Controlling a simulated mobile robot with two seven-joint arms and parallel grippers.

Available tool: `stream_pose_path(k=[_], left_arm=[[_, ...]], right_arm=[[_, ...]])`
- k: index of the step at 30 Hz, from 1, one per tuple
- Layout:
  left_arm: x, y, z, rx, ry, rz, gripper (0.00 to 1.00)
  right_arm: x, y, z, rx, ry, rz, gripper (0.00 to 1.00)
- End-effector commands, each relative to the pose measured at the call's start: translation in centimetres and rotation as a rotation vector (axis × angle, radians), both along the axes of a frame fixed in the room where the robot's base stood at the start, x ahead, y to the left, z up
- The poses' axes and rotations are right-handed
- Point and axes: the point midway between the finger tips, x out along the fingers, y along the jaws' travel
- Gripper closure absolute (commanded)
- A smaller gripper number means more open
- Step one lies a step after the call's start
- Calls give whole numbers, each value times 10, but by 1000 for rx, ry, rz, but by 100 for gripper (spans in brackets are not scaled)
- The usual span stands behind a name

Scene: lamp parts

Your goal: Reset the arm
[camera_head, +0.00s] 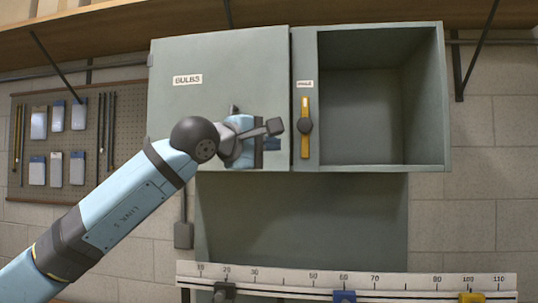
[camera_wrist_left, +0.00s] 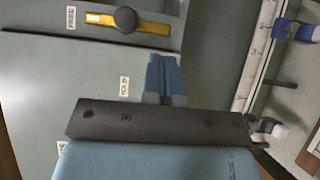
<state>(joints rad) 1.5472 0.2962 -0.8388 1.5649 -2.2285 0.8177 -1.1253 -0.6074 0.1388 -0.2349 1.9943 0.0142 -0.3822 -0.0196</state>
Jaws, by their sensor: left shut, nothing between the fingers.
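My left gripper (camera_head: 271,143) is in front of the lower right part of the closed cabinet door (camera_head: 220,70) labelled BULBS. Its blue fingers are shut together with nothing between them; they also show in the left wrist view (camera_wrist_left: 163,76). A yellow plate with a dark round knob (camera_head: 305,125) is on the cabinet strip just right of the gripper, apart from it. The same yellow plate (camera_wrist_left: 100,18) is at the top left of the wrist view. My right gripper is in neither view.
The right cabinet compartment (camera_head: 365,115) is open and looks empty. Below runs a white numbered rail (camera_head: 390,281) with dark, blue (camera_head: 344,296) and yellow (camera_head: 472,297) pieces. A pegboard (camera_head: 90,150) with tools hangs at left. A wooden shelf (camera_head: 200,25) runs above.

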Motion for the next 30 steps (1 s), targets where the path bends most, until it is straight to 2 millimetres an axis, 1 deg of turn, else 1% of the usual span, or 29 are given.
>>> stream_pose_path(k=[3, 6, 8, 10, 11, 12, 14, 15, 17, 18, 20, 24, 26, 27, 29, 30], left_arm=[[-5, 1, 0, 1, 1, 0, 100], [-5, 0, -3, -6, 11, -6, 100], [-4, -2, -12, -28, 42, -27, 100], [-3, -7, -31, -81, 114, -75, 100], [-3, -9, -41, -113, 155, -104, 100], [-3, -12, -58, -166, 225, -145, 100], [-4, -17, -85, -263, 343, -215, 100], [-7, -19, -103, -337, 432, -264, 100], [-10, -21, -128, -454, 563, -330, 100], [-14, -21, -144, -535, 651, -370, 100], [-18, -20, -168, -656, 783, -425, 100], [-28, -8, -219, -964, 1083, -525, 100], [-32, -1, -241, -1103, 1209, -559, 100], [-34, 5, -256, -1198, 1291, -576, 100], [-38, 15, -279, -1347, 1410, -597, 100], [-41, 22, -295, -1447, 1487, -609, 100]], right_arm=[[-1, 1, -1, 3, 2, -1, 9], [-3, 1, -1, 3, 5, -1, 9], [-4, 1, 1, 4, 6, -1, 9], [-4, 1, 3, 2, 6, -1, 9], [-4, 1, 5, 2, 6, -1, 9], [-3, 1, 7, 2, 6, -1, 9], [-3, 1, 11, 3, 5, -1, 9], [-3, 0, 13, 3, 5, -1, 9], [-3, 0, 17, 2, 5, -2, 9], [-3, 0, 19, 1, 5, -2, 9], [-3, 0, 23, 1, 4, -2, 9], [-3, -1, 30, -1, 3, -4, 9], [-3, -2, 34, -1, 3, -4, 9], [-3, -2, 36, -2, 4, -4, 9], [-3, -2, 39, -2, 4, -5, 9], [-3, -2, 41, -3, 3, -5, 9]])
